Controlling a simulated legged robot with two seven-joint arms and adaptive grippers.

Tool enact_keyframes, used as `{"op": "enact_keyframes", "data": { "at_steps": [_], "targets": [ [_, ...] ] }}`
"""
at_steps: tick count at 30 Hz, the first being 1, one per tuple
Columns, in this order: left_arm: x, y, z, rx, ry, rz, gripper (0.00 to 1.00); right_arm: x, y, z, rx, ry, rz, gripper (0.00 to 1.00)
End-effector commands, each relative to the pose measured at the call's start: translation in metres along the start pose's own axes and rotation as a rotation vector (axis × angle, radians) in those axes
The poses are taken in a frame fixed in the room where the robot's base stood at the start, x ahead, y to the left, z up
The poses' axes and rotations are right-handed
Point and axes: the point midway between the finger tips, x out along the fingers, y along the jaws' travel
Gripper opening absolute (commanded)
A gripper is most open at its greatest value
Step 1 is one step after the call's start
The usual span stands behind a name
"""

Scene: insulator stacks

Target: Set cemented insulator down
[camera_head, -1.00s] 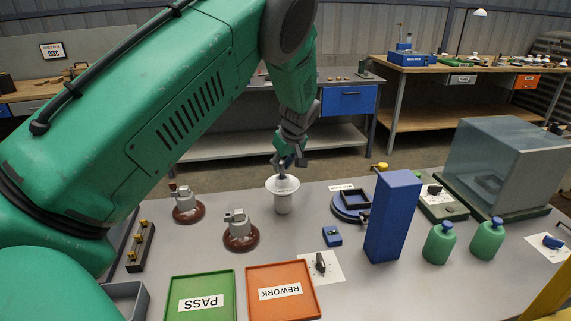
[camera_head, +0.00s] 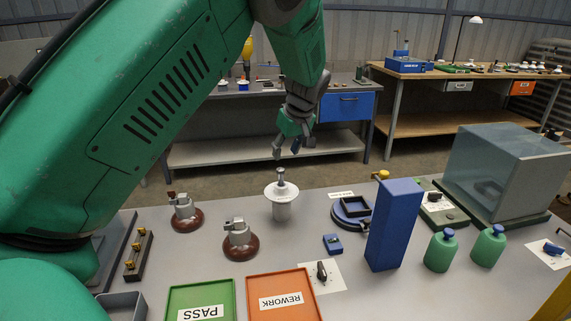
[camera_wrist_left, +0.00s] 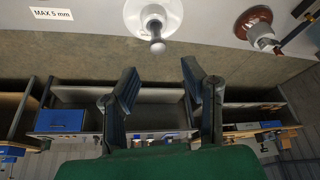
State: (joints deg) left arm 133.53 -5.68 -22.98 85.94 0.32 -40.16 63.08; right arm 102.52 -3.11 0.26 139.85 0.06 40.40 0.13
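The white insulator (camera_head: 282,205) with a grey metal pin on top stands upright on the grey table near its far edge. It also shows at the top of the left wrist view (camera_wrist_left: 153,22), beyond my fingertips. My left gripper (camera_head: 292,150) is above and behind it, apart from it. Its two fingers are spread with nothing between them, as the left wrist view (camera_wrist_left: 157,75) shows. Two brown insulators with grey metal caps stand to the left, one nearer (camera_head: 240,243) and one farther (camera_head: 184,215). My right gripper is not in view.
A green PASS tray (camera_head: 201,297) and an orange REWORK tray (camera_head: 284,296) lie at the front. A tall blue block (camera_head: 394,225), green bottles (camera_head: 440,250) and a clear box (camera_head: 508,165) stand to the right. A blue ring fixture (camera_head: 352,212) is right of the white insulator.

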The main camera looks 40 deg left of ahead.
Motion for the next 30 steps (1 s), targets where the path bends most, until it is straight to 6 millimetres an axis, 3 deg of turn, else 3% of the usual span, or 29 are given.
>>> {"op": "enact_keyframes", "data": {
  "at_steps": [3,9,30],
  "targets": [
    [-0.018,0.001,0.001,0.001,0.002,0.001,0.38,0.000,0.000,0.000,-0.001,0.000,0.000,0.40],
    [-0.030,0.002,0.003,0.001,0.003,-0.001,0.38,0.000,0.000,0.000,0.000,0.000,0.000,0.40],
    [-0.029,0.001,0.002,0.001,0.002,0.000,0.38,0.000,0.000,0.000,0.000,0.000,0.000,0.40]
  ]
}}
